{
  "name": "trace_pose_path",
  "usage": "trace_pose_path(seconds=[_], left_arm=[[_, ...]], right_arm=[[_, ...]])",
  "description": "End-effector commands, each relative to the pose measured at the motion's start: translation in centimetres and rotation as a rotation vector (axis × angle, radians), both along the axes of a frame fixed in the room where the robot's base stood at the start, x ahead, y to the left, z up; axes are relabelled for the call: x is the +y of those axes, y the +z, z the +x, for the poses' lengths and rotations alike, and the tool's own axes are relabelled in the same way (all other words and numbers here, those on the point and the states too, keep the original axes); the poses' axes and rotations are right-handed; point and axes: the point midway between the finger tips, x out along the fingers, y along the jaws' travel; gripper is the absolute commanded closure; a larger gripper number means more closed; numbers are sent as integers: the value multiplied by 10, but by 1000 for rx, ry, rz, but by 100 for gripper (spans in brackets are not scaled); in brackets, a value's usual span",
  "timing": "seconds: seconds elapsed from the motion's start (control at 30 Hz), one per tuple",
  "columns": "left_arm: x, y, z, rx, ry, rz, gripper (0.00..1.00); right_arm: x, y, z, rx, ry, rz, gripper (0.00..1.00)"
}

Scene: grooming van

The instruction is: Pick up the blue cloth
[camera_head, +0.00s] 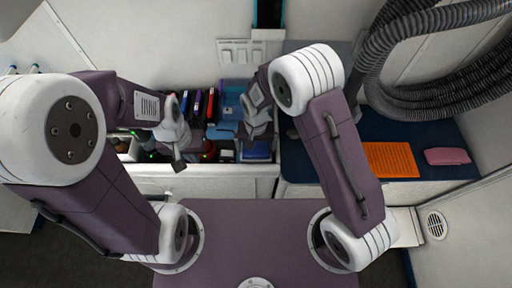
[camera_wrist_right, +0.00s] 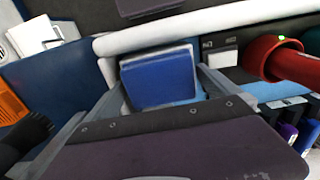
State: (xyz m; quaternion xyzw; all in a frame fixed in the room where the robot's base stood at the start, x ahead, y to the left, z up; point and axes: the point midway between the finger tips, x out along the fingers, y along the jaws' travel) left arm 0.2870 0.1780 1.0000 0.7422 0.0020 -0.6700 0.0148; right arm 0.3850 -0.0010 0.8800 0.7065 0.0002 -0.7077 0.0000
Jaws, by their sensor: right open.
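The blue cloth (camera_wrist_right: 158,78) looks like a folded dark-blue pad inside a white-rimmed compartment in the right wrist view. It also shows in the head view (camera_head: 257,152) just below my right gripper. My right gripper (camera_head: 256,132) is open, with nothing between its fingers that I can see held. In the right wrist view its two fingers lie to the left and right of the cloth; whether they touch it I cannot tell. My left gripper (camera_head: 177,152) hangs over the left part of the drawer, and its jaws are too small to read.
On the right counter lie an orange ribbed mat (camera_head: 390,160) and a pink cloth (camera_head: 447,156). Thick grey hoses (camera_head: 410,95) hang above that counter.

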Motion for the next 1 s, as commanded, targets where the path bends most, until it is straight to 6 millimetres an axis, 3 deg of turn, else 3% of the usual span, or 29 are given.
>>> trace_pose_path(seconds=[0.1,0.3,0.63,0.87,1.0], left_arm=[[0,0,0,0,0,0,100],[0,0,0,0,0,0,100],[0,-1,0,0,0,0,100],[0,-4,0,0,0,0,100],[0,-8,0,0,0,0,100]], right_arm=[[0,0,0,-1,0,0,0],[0,1,0,-1,0,0,49],[0,7,1,-2,0,1,49],[1,44,1,-6,0,3,49],[8,61,-32,-3,5,1,49]])
